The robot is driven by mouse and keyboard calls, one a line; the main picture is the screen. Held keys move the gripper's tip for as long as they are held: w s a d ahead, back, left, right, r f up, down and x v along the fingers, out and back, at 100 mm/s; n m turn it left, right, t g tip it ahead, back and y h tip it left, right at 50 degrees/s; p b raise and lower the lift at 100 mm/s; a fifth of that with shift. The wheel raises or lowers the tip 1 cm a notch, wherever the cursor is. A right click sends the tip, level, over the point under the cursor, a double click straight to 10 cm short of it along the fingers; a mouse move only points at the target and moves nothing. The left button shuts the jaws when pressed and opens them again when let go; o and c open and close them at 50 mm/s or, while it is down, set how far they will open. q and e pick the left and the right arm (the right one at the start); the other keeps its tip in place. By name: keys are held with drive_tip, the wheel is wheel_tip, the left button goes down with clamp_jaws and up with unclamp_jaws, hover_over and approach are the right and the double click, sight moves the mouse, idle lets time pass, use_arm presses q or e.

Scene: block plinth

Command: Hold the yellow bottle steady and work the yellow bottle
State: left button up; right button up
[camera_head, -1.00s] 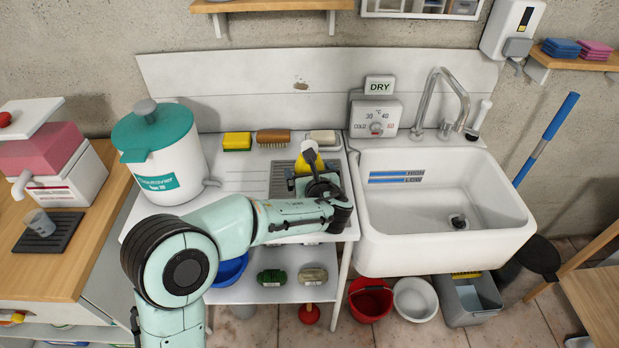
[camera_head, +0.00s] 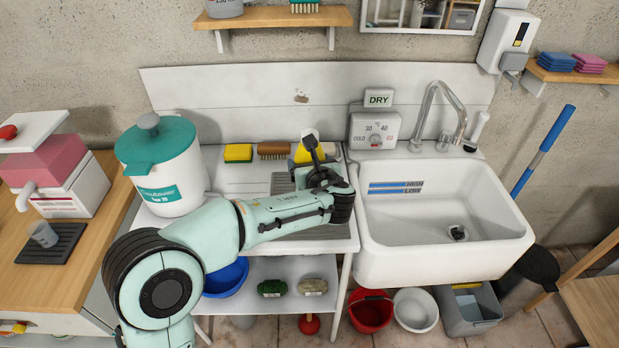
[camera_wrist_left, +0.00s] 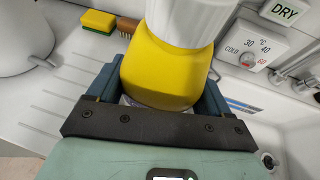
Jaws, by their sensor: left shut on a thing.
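The yellow bottle (camera_wrist_left: 158,72) has a white top (camera_wrist_left: 188,18) and stands between the fingers of my left gripper (camera_wrist_left: 155,95) in the left wrist view. The gripper is shut on the bottle. In the head view, my left gripper (camera_head: 308,165) is over the ribbed drainer to the left of the sink and hides most of the bottle (camera_head: 303,153). The bottle's lower part is hidden by the gripper in the left wrist view. My right gripper is in neither view.
A yellow-green sponge (camera_head: 238,153) and a wooden brush (camera_head: 273,150) lie behind the gripper. A white pot with a teal lid (camera_head: 155,140) stands left. The sink (camera_head: 440,205), tap (camera_head: 440,110) and temperature control box (camera_head: 375,131) are on the right.

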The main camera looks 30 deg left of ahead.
use_arm(q)
wheel_tip(320, 180, up, 13)
drive_tip(key=p, duration=0.2)
drive_tip(key=shift+p, duration=0.4)
drive_tip(key=o, duration=0.4)
drive_tip(key=c, duration=0.6)
drive_tip(key=shift+f, duration=0.1)
